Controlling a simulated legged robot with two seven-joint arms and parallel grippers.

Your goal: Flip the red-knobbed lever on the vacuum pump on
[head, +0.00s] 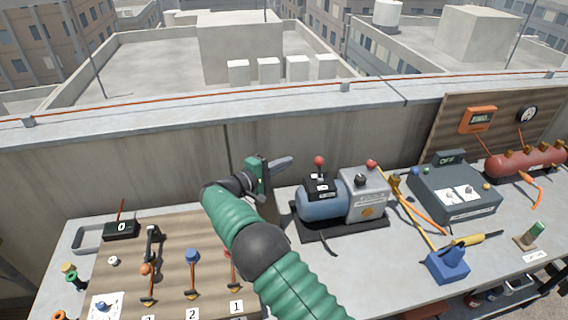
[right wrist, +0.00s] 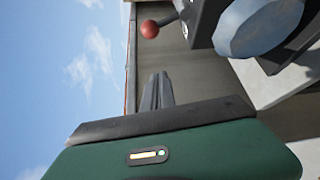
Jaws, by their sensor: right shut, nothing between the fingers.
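The vacuum pump (head: 324,204) stands on the bench, with a blue motor body and a grey head block. A lever with a red knob (head: 319,160) rises from the black box on its left part and looks about upright in the head view. The labels on the box are too small to read. My right gripper (head: 283,163) is shut and empty, just left of the lever and apart from it. In the right wrist view, the fingers (right wrist: 158,90) point toward the picture's top, with the red knob (right wrist: 149,29) ahead of them and the blue motor body (right wrist: 260,25) to the right.
A second red knob (head: 371,163) sits on the pump's grey head. A grey control box (head: 455,192) and a red tank (head: 527,160) stand to the right. A wooden tool board (head: 175,255) lies left. A concrete parapet (head: 120,165) runs behind the bench.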

